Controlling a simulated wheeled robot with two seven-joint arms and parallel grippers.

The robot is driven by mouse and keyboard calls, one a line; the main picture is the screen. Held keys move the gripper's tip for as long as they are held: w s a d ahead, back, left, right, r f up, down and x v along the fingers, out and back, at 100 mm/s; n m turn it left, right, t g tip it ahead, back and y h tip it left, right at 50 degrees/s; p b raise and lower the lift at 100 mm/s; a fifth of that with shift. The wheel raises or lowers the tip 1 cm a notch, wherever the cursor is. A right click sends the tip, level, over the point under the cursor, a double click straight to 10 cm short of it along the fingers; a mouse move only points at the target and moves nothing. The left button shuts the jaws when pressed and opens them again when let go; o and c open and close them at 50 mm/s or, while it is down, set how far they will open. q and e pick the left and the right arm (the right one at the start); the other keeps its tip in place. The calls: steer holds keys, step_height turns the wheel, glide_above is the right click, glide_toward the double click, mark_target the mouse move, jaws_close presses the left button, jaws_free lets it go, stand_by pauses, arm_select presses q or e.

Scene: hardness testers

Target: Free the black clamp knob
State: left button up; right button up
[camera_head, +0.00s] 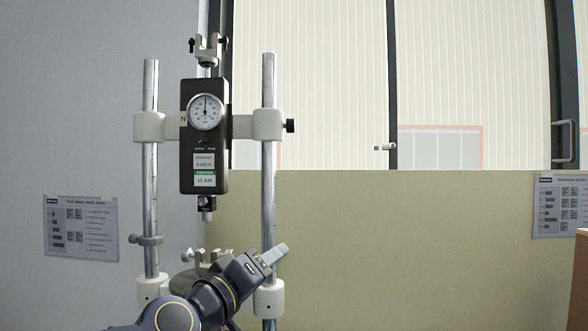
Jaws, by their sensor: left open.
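The black clamp knob (289,126) sticks out from the right side of the white clamp (267,125) on the right steel post of the hardness tester. The tester's black force gauge (204,136) with a round dial hangs between the two posts. My left gripper (274,254) is low in front of the right post, well below the knob and apart from it. Its grey fingers point up and to the right; it is open, with nothing seen between them. It hides part of the right post and the tester's lower parts. My right gripper is not in view.
A collar with a small knob (147,240) sits low on the left post (150,200). A toothed grip (207,257) stands between the posts, partly behind my arm. Papers hang on the wall at left (81,228) and right (560,206). The space right of the knob looks clear.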

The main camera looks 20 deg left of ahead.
arm_select(q)
steer(key=w+d+r+n+t+y+p, duration=0.1)
steer(key=w+r+n+t+y, duration=0.3)
steer(key=r, duration=0.4)
steer(key=w+d+r+n+t+y, duration=0.1)
steer(key=w+d+r+n+y, duration=0.15)
steer(key=r+n+y, duration=0.4)
steer(key=n+g+y+p, duration=0.2)
steer(key=n+g+y, duration=0.3)
steer(key=n+y, duration=0.5)
glide_toward(293, 129)
steer(key=r+n, duration=0.1)
steer(key=r, duration=0.1)
steer(key=shift+h, duration=0.55)
steer(key=p+x, duration=0.1)
steer(key=x, duration=0.1)
steer(key=p+x, duration=0.1)
steer(key=x, duration=0.1)
steer(key=p+x, duration=0.1)
steer(key=x, duration=0.2)
steer(key=shift+w+a+f, duration=0.15)
steer(key=shift+a+f, duration=0.1)
steer(key=shift+f, duration=0.05)
steer(key=shift+w+a+r+p, duration=0.1)
steer(key=shift+w+a+p, duration=0.25)
steer(key=shift+w+p, duration=0.1)
